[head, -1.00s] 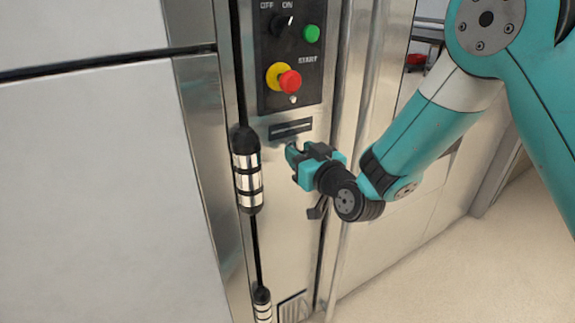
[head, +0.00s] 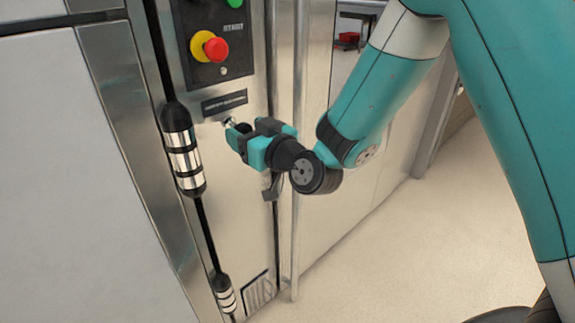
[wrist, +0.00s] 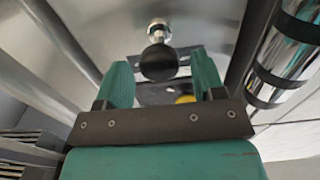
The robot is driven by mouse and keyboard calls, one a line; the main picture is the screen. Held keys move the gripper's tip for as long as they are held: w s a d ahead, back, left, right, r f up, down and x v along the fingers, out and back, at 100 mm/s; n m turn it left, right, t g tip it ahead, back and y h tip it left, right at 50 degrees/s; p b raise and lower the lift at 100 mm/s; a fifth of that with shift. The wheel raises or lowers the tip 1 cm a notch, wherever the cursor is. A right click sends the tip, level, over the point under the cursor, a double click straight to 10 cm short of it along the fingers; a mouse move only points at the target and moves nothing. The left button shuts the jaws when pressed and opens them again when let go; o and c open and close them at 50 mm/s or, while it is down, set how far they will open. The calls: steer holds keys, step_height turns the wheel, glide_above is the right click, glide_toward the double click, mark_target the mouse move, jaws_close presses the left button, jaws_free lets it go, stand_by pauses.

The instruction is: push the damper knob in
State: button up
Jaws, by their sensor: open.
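The damper knob shows in the wrist view as a black ball (wrist: 159,62) on a silver stem standing out from the steel panel. In the head view only its silver part (head: 230,121) shows, just below a dark label plate (head: 224,103); my gripper hides the rest. My gripper (head: 238,134) is open at the panel, beside the knob. In the wrist view its two teal fingers (wrist: 162,76) stand to the left and right of the ball, near their tips. A gap shows on both sides, with no clear contact.
Above the label is a black control panel with a red button (head: 216,50) on a yellow collar. A black and chrome hinge (head: 183,150) is left of the knob. A dark lever (head: 271,187) sits below my gripper. Open floor (head: 400,240) lies to the right.

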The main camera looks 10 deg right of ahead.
steer(key=b+v, duration=1.4)
steer(key=b, duration=0.2)
